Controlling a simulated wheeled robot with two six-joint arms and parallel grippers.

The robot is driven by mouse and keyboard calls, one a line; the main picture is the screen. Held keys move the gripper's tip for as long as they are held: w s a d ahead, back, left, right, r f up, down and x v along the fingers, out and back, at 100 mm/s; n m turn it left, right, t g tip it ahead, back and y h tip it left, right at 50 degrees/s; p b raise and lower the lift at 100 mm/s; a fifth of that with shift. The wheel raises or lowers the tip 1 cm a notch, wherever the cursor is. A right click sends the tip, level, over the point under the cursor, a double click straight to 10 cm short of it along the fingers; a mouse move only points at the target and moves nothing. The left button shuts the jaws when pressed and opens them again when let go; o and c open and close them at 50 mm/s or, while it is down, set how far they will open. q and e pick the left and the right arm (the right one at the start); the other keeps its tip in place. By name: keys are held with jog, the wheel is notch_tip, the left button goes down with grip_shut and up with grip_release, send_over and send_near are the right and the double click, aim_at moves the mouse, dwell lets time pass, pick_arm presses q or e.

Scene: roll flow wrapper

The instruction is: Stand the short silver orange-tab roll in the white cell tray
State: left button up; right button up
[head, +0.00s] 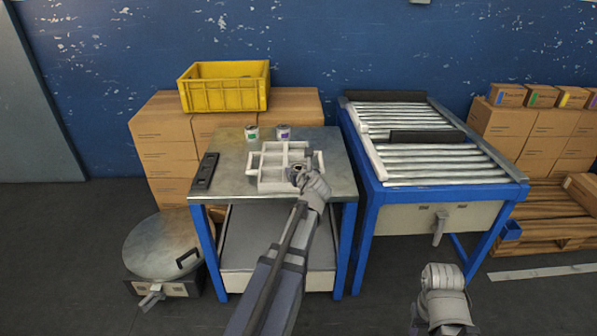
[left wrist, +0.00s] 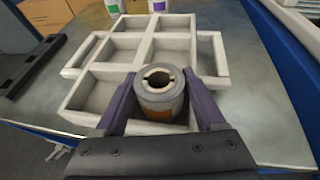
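The short silver roll with an orange tab (left wrist: 160,97) is upright between the fingers of my left gripper (left wrist: 163,100), which touch it on both sides. The white cell tray (head: 262,187) lies on the metal table; it also shows in the left wrist view (left wrist: 84,118). In the head view my left gripper (head: 298,172) is over the tray's right front part. The roll is at the front right cell, and I cannot tell whether its base touches the cell floor. My right arm's end (head: 441,290) is low at the right, its fingers not clear.
A green-marked roll (head: 251,132) and a purple-marked roll (head: 283,132) stand behind the tray. A black bar-shaped item (head: 205,171) lies left of it. A roller conveyor (head: 440,160) stands right of the table (head: 230,185). A yellow crate (head: 224,94) rests on boxes behind.

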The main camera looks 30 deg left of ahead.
pick_arm(q)
jog(key=o, duration=0.3)
jog(key=shift+r, duration=0.2)
jog(key=shift+p+v, duration=2.45)
jog(key=shift+v, duration=3.5)
jog(key=s+d+f+n+g+h, duration=0.2)
jog(key=s+d+f+n+g, duration=0.1)
jog(key=s+d+n, duration=0.3)
jog(key=s+d+f+n+g+h, duration=0.3)
jog(key=s+d+f+n, duration=0.3)
jog(key=d+n, duration=0.3)
jog(key=s+d+f+n+g+h, duration=0.2)
jog(key=s+d+f+n+g, duration=0.2)
jog(key=d, duration=1)
jog(key=shift+s+d+f+n+h, duration=0.1)
jog(key=shift+s+d+n+h, duration=0.1)
jog(key=shift+s+n, duration=0.8)
jog(key=shift+s+d+f+n+h, duration=0.15)
jog(key=shift+s+n, duration=0.5)
jog(key=shift+n, duration=0.65)
